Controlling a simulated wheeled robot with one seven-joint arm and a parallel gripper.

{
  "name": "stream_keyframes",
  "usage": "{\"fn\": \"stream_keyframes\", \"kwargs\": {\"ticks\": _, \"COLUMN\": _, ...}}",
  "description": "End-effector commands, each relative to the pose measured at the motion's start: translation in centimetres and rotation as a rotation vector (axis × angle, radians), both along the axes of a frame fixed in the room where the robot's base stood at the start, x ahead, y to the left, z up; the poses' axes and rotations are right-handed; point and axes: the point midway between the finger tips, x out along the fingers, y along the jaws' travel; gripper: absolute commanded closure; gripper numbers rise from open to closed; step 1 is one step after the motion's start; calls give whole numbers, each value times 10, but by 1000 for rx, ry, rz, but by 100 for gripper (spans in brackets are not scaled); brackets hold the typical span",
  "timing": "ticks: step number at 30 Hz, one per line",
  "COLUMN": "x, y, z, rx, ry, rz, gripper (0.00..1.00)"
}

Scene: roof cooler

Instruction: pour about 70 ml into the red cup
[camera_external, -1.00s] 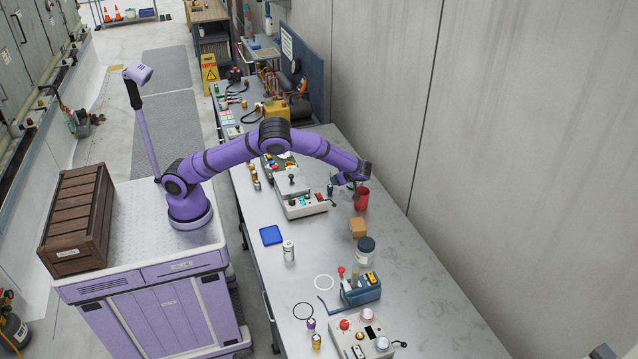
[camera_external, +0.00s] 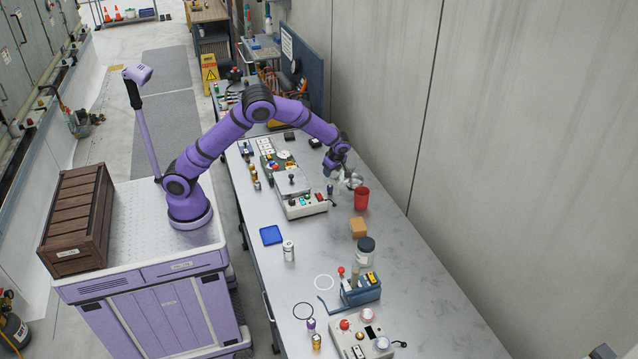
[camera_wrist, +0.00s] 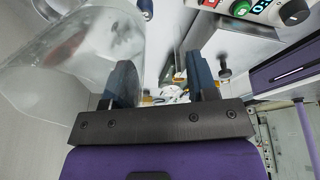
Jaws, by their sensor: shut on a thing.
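The red cup (camera_external: 361,199) stands upright on the metal bench in the external view. My gripper (camera_external: 341,168) is just behind and to the left of the cup, above the bench. It is shut on a clear vessel (camera_external: 352,180), which is close to the cup's rim. The vessel (camera_wrist: 75,65) fills the left of the wrist view, beside the left finger, and looks tilted. My two dark fingers (camera_wrist: 163,85) show there, but the part they grip is hard to make out. I cannot tell how much liquid is in the vessel or the cup.
A tan block (camera_external: 358,227) and a dark-lidded jar (camera_external: 365,250) stand in front of the cup. A control box with buttons (camera_external: 304,205) is to its left. A tall wall panel (camera_external: 385,120) rises behind the bench. The bench right of the cup is clear.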

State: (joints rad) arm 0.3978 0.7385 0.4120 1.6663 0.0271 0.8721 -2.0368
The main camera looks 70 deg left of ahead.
Motion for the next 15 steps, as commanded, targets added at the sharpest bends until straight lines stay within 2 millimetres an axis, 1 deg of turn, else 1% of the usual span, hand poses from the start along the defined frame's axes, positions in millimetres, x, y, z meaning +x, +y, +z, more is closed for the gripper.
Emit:
{"fn": "stream_keyframes", "kwargs": {"ticks": 1, "x": -2, "y": 5, "z": 0, "rx": -30, "ry": -13, "rz": 5, "gripper": 99}}
{"fn": "stream_keyframes", "kwargs": {"ticks": 6, "x": -6, "y": 14, "z": -2, "rx": -124, "ry": -51, "rz": 6, "gripper": 99}}
{"fn": "stream_keyframes", "kwargs": {"ticks": 15, "x": -9, "y": 22, "z": -7, "rx": -240, "ry": -96, "rz": 5, "gripper": 99}}
